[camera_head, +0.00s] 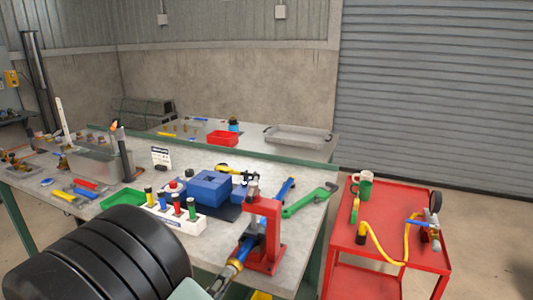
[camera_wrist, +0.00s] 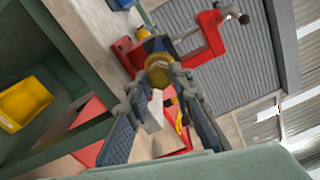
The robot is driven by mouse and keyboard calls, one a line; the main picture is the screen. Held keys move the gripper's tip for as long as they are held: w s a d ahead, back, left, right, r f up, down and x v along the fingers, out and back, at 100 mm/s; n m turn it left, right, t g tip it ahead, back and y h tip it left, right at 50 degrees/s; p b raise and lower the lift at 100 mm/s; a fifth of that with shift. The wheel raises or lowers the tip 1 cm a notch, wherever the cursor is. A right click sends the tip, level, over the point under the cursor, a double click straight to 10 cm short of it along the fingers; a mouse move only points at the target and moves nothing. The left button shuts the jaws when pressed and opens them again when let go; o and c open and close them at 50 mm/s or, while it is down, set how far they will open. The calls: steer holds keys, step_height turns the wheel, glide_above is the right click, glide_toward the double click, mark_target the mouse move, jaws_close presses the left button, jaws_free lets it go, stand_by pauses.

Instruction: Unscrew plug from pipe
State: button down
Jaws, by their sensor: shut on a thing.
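My gripper (camera_head: 222,278) reaches this end from below, partly cut off by the frame. In the wrist view the round plug (camera_wrist: 158,66) lies between the tips of my gripper (camera_wrist: 159,80), which is shut on it.
A green pipe wrench (camera_head: 310,200) and a blue toolbox (camera_head: 210,188) lie near the stand. A white rack (camera_head: 178,218) with several coloured-handled tools is left of it. A red cart (camera_head: 385,245) stands right of the bench. A yellow bin (camera_wrist: 25,102) shows under the bench.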

steer(key=s+a+n+p, duration=0.1)
steer(key=s+a+p, duration=0.1)
steer(key=s, duration=0.3)
steer(key=shift+s+a+n, duration=0.15)
steer(key=shift+s+n, duration=0.15)
stand_by(0.5)
steer(key=shift+w, duration=0.1)
